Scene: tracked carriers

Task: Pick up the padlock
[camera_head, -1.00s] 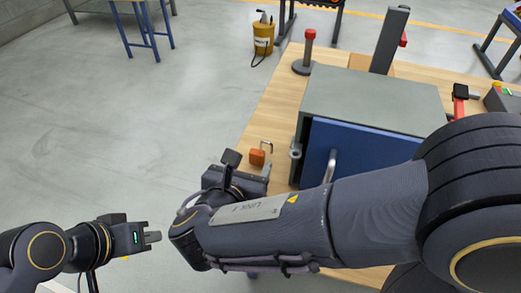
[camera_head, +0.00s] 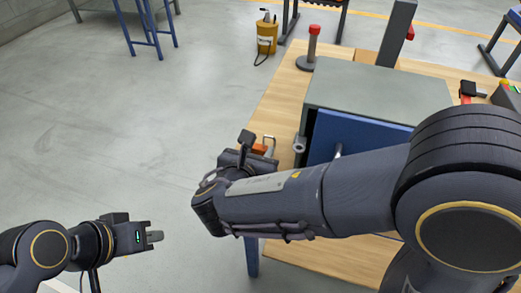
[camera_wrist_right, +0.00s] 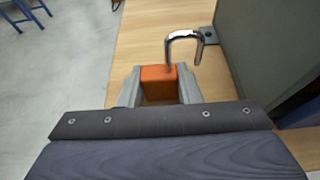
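The padlock has an orange body (camera_wrist_right: 159,74) and a shiny metal shackle (camera_wrist_right: 184,38) at its far side. It also shows in the head view (camera_head: 260,149), partly hidden behind my right gripper (camera_head: 249,151). In the right wrist view, the fingers of my right gripper (camera_wrist_right: 160,85) stand on both sides of the orange body. I see no clear gap at either side, but cannot tell whether they press on it. My left gripper (camera_head: 155,237) is over the grey floor at lower left, away from the padlock, with nothing visible in it.
A grey cabinet (camera_head: 378,92) with a blue door (camera_head: 350,135) stands right of the padlock on the wooden table (camera_head: 277,105). A metal hasp (camera_wrist_right: 209,35) juts from the cabinet beside the shackle. A red-topped post (camera_head: 313,45) stands behind.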

